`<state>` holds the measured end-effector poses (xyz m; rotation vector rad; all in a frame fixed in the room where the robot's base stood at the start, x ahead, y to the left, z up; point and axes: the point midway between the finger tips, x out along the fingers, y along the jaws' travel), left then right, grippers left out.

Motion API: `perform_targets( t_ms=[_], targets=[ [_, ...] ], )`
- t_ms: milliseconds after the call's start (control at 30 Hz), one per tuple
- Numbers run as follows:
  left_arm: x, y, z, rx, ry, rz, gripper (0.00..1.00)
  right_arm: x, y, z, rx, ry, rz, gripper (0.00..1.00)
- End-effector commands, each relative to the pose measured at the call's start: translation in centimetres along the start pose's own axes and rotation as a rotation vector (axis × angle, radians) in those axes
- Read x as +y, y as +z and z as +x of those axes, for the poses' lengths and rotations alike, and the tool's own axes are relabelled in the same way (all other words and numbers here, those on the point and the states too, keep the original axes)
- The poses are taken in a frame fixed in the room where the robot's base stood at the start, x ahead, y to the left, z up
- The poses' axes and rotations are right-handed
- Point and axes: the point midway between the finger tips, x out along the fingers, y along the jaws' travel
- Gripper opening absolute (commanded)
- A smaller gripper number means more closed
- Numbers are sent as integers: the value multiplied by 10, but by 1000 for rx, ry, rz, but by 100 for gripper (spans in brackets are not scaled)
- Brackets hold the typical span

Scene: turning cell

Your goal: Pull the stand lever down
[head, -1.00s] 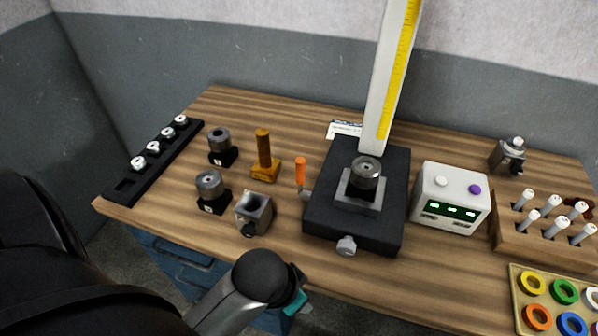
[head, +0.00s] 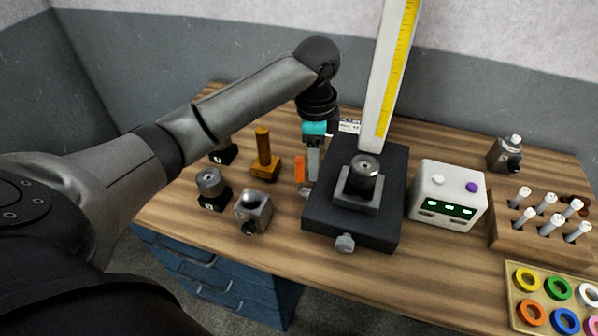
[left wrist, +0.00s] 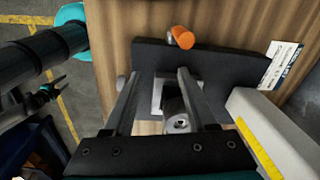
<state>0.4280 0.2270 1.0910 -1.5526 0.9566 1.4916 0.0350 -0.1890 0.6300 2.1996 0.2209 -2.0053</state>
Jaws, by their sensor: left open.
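The stand lever has an orange handle (head: 299,168) that stands upright at the left side of the black stand (head: 318,215). In the left wrist view the orange handle (left wrist: 182,37) shows end-on, past the fingertips and nearer the right-hand finger. My left gripper (head: 313,176) points down just right of the handle in the head view. It also shows in the left wrist view (left wrist: 158,74), its two fingers apart with nothing held between them. I cannot tell whether a finger touches the handle. A dark part with teal at the left wrist view's left edge may be my right arm.
The stand carries a grey metal cylinder (head: 366,170) and a tall white column with a yellow scale (head: 390,90). A brown post (head: 263,145) and a grey block (head: 252,212) stand left of the lever. A white box (head: 446,192) stands to the right.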

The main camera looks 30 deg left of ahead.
Motion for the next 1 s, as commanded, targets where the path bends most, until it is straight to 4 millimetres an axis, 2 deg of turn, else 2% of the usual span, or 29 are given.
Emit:
perform_targets(
  t_ms=[33, 200, 300, 400, 567, 1000],
  targets=[
    [-13, 9, -16, -11, -2, -2, 57, 0, 0, 0, 1, 0, 0, 50],
    [-34, 28, -48, -23, 18, 6, 57, 0, 0, 0, 1, 1, 1, 50],
    [-38, 33, -58, -25, 27, 7, 57, 0, 0, 0, 1, 1, 1, 50],
    [-40, 35, -57, -24, 31, 7, 57, 1, 0, 0, 1, 1, 1, 50],
    [-38, 36, -36, -25, 33, 7, 57, 1, 0, 2, 1, 1, 1, 50],
    [-36, 38, 57, -26, 32, 7, 57, 0, 1, 10, 0, 1, 1, 50]
  ],
)
